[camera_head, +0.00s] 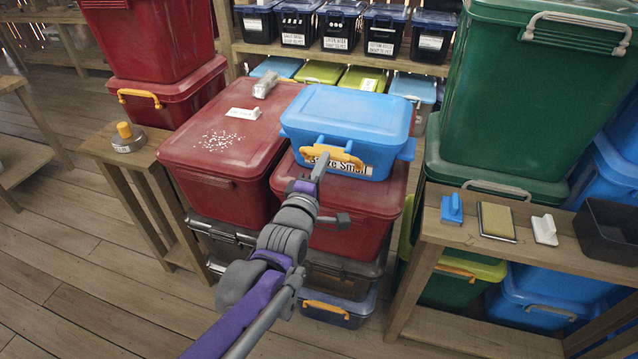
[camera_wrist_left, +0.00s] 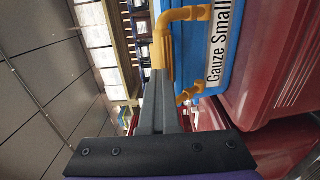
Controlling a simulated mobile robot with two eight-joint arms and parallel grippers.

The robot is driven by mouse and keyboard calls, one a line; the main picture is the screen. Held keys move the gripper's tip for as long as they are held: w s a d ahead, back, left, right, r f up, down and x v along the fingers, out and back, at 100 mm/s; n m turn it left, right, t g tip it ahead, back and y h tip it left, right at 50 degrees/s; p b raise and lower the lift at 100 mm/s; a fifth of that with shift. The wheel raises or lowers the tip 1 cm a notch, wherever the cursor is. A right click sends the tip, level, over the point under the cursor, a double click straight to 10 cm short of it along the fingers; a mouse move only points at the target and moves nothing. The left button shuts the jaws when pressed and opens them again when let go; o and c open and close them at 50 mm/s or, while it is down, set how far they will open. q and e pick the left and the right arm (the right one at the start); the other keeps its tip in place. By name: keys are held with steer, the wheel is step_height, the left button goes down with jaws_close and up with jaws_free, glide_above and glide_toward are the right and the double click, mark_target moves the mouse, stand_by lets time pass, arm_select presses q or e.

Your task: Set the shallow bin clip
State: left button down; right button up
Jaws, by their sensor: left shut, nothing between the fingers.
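The shallow blue bin (camera_head: 345,110) sits on top of a red bin, with its lid on. Its front label reads "Gauze Small" in the left wrist view (camera_wrist_left: 222,45). An orange clip (camera_head: 340,158) is on the bin's front, partly covering the label; it also shows in the left wrist view (camera_wrist_left: 163,48). My left gripper (camera_head: 321,163) is shut and empty, its fingertips at the clip; in the left wrist view the fingertips (camera_wrist_left: 158,78) appear against it. Whether the clip is fully seated I cannot tell. My right gripper is not in view.
A large red bin (camera_head: 190,160) with white bits and a grey object on its lid stands to the left. A tall green bin (camera_head: 530,90) stands close on the right. A wooden bench (camera_head: 450,232) holds brushes and a sponge. Small lidded bins line the back shelf.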

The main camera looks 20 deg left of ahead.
arm_select(q)
steer(key=w+r+g+p, duration=0.1)
steer(key=g, duration=0.1)
steer(key=w+r+g+p, duration=0.1)
steer(key=g+p, duration=0.1)
steer(key=shift+w+r+g+y, duration=0.3)
steer(key=shift+w+g, duration=0.05)
steer(key=shift+g, duration=0.05)
steer(key=shift+w+r+g+p, duration=0.3)
steer(key=shift+r+g+p, duration=0.2)
steer(key=shift+r+p, duration=0.2)
steer(key=shift+w, duration=0.3)
steer(key=shift+w+d+f, duration=0.1)
steer(key=shift+w+f, duration=0.05)
steer(key=shift+f, duration=0.15)
steer(key=shift+s+r, duration=0.15)
steer(key=shift+s, duration=0.1)
steer(key=shift+w+r+p, duration=0.2)
steer(key=shift+r+p, duration=0.5)
steer(key=shift+r, duration=0.05)
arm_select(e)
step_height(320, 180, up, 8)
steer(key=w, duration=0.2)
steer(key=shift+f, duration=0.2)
